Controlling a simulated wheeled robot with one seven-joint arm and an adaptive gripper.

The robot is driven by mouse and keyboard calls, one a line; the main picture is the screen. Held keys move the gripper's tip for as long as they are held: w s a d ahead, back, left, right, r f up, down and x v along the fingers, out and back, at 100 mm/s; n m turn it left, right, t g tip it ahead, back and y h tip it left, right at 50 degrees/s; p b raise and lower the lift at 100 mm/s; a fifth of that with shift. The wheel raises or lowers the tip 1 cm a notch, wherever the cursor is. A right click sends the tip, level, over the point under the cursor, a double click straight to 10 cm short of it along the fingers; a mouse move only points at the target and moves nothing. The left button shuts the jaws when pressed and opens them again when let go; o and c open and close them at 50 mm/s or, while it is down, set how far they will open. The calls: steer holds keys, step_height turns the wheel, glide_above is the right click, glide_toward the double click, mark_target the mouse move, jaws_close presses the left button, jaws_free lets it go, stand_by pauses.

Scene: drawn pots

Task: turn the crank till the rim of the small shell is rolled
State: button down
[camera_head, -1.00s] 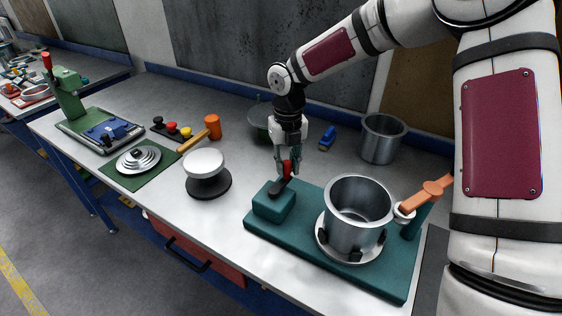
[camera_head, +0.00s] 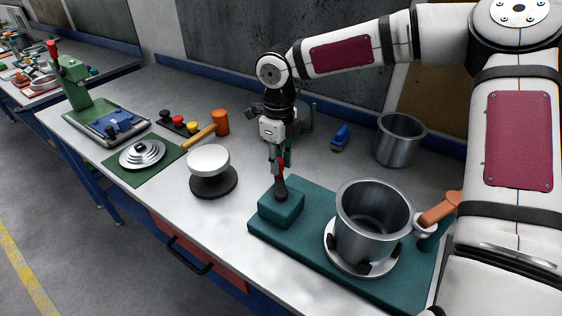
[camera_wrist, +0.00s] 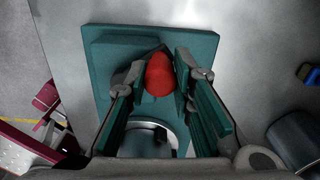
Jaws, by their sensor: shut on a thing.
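The teal rolling machine (camera_head: 268,236) lies on the bench. A grey metal shell (camera_head: 352,222) stands upright on its round plate (camera_head: 352,268), held around the foot by dark jaws. The crank is a short dark arm (camera_head: 281,192) on the teal block (camera_head: 281,211), with a red knob (camera_head: 281,170). My gripper (camera_head: 280,163) points down and is shut on this knob, which shows red between the fingers in the wrist view (camera_wrist: 159,75). An orange handle (camera_head: 440,207) beside the shell is partly hidden by my arm.
Another grey shell (camera_head: 398,142) and a blue tool (camera_head: 341,137) stand behind the machine. A white-topped round stand (camera_head: 209,160), an orange cylinder (camera_head: 221,122), a mat with stacked discs (camera_head: 142,154) and a green press (camera_head: 77,90) are to the left.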

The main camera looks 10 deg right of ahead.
steer(key=shift+a+n+b, duration=0.2)
steer(key=shift+n+b, duration=0.2)
steer(key=c, duration=1.4)
jaws_free()
step_height(320, 180, up, 12)
